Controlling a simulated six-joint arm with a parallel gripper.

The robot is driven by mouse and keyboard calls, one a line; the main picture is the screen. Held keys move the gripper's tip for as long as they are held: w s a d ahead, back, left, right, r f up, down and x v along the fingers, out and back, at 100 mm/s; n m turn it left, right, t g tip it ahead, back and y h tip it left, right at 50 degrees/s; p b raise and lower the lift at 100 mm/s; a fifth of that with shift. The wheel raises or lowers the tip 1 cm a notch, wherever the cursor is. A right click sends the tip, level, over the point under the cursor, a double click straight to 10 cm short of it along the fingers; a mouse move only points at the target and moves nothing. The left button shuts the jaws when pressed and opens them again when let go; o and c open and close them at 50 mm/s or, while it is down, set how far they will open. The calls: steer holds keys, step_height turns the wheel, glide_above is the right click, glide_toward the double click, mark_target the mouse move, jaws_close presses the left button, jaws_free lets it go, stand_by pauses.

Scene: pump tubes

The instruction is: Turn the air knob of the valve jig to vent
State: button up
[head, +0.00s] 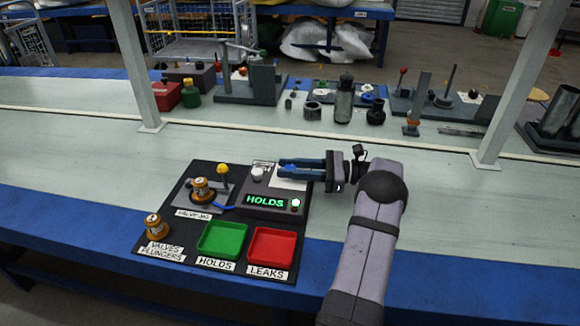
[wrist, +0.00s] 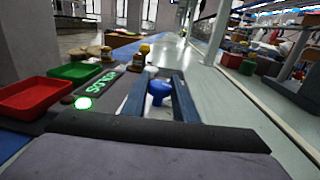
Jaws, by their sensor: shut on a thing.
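The valve jig (head: 188,204) is a grey block on the black board, with a brass valve (head: 203,188) standing in it. A blue tube (head: 225,207) runs from it to a dark box whose display (head: 265,201) reads HOLDS in green. My gripper (head: 282,168) reaches in from the right, its blue fingers around a blue knob (head: 291,169) beside the box. In the wrist view the blue knob (wrist: 159,88) sits between the fingers, which are shut on it. A white card lies around its base. The knob's setting cannot be read.
A yellow-topped lever (head: 222,171) and a white knob (head: 257,173) stand left of my fingers. Green (head: 222,240) and red (head: 271,249) trays are in front, with another brass valve (head: 156,226) at left. Tools and fixtures line the back; the belt behind the board is clear.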

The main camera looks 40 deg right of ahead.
mark_target(290, 167)
steer(key=shift+n+g+y, duration=1)
steer(key=shift+g, duration=0.4)
steer(key=o, duration=1)
steer(key=shift+r+p, duration=1)
steer(key=shift+r, duration=4)
